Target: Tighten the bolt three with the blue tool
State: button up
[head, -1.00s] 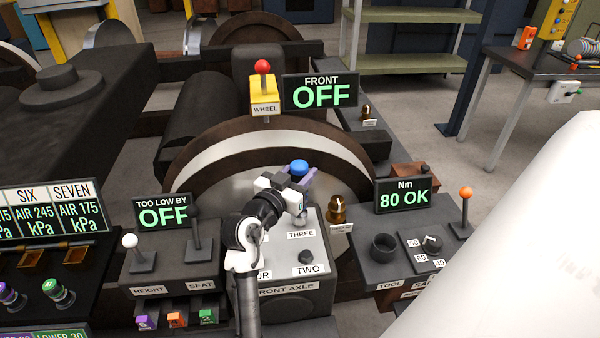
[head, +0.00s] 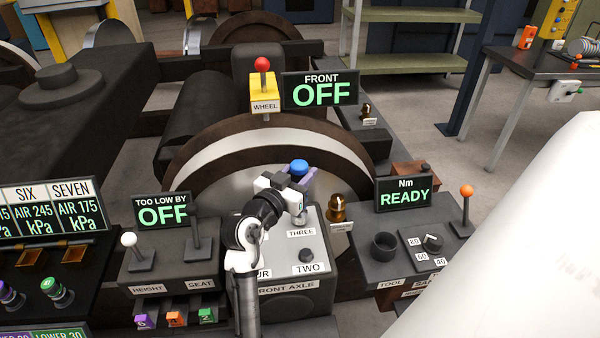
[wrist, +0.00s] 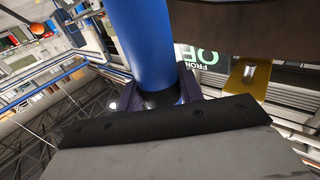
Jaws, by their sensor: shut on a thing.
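My gripper (head: 299,186) is at the front axle box, just above the label THREE (head: 301,232). It is shut on the blue tool (head: 299,167), whose round blue top shows above the fingers. In the wrist view the blue tool (wrist: 143,45) stands between the fingers as a blue cylinder with a dark lower part. The tool appears upright over bolt three, which is hidden under the tool and gripper. Bolt two (head: 306,256) shows as a dark knob by the label TWO. The Nm display (head: 404,195) reads READY.
The tool panel at right has an empty-looking dark round holder (head: 384,246), a dial (head: 432,243) marked 80, 60 and 40, and an orange-topped lever (head: 466,198). A brass piece (head: 338,208) stands right of my gripper. The HEIGHT and SEAT levers are at left.

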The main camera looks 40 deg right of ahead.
aim_at(300, 162)
jog(key=shift+f+b, duration=0.45)
jog(key=shift+f, duration=0.2)
dwell(0.9)
jog(key=shift+r, duration=0.15)
jog(key=shift+r+p, duration=2.3)
jog(key=shift+r, duration=1.25)
jog(key=shift+f, duration=0.1)
